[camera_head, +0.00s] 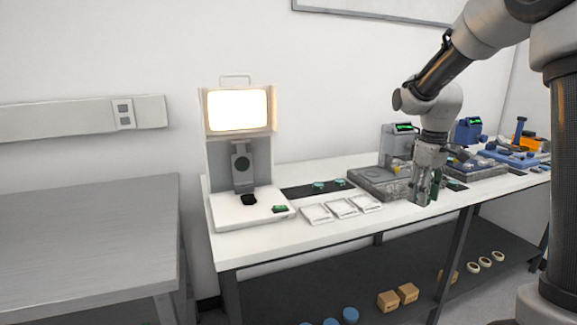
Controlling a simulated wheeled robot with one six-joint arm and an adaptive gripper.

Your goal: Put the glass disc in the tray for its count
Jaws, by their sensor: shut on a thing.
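My gripper (424,198) points down above the right part of the white bench, right of the trays. It is shut on a small dark green thing between its fingers, which looks like a glass disc; the fingers hide most of it. Three shallow white trays stand in a row on the bench: left (317,214), middle (342,208) and right (366,204). Any markings on them are too small to read. Two green discs, a left one (319,186) and a right one (340,182), lie on a dark mat (298,192) behind the trays.
The interferometer (222,160) stands at the bench's left end, its screen (238,110) glowing white. Grey instruments (375,182) and blue ones (468,131) crowd the bench's right side. Boxes (408,292) sit on the lower shelf.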

